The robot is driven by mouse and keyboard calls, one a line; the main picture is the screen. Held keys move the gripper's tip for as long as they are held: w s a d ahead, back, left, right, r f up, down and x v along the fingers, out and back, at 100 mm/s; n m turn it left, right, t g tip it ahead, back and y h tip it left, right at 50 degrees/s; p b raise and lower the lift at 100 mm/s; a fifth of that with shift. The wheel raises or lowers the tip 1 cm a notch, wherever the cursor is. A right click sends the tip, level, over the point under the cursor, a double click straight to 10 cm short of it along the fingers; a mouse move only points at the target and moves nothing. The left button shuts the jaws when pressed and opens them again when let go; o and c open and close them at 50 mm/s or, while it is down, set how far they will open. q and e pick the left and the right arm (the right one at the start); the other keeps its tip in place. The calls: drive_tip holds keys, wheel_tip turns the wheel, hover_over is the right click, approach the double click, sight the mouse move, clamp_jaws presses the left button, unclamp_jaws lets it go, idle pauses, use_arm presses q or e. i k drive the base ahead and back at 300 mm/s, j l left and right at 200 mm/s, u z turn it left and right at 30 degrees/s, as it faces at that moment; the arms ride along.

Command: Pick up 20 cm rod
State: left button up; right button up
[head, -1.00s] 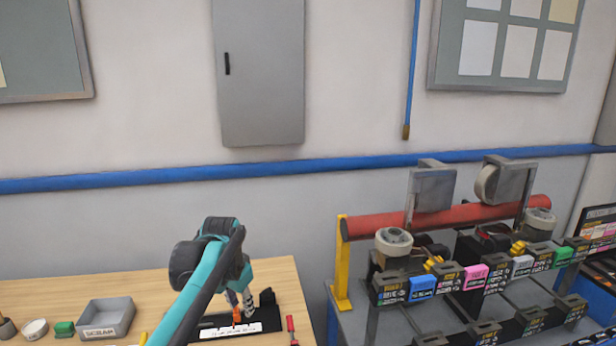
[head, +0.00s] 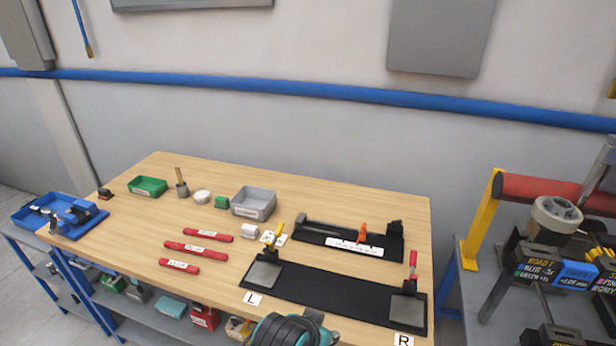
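Three red rods with white labels lie apart on the wooden table, left of its middle. The upper rod (head: 222,237) is of middle length. The centre rod (head: 212,255) is the longest, and the lower rod (head: 189,269) is the shortest. Their labels are too small to read surely, so I cannot tell by label which is the 20 cm one. Part of one of my arms shows at the bottom edge, right of the rods. Neither gripper is in view.
A grey bin (head: 254,216), a green tray (head: 147,187) and small items stand behind the rods. Right of them are a black fixture (head: 320,289) with L and R labels and another black holder (head: 314,237). A blue tray (head: 93,219) is far left. Table left of the rods is clear.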

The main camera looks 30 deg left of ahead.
sight(199, 234)
drive_tip(key=u, duration=1.9)
drive_tip(key=i+j+z, duration=0.15)
drive_tip(key=j, duration=0.15)
drive_tip(key=i+j+z, duration=0.35)
drive_tip(key=j, duration=0.25)
drive_tip(key=i+j+z, duration=0.2)
drive_tip(key=z, duration=0.2)
drive_tip(key=i+j+z, duration=0.15)
drive_tip(key=j+z, duration=0.2)
drive_tip(key=i+j+z, duration=0.1)
drive_tip(key=j+z, duration=0.3)
drive_tip(key=i+j+z, duration=0.1)
drive_tip(key=j+z, duration=0.25)
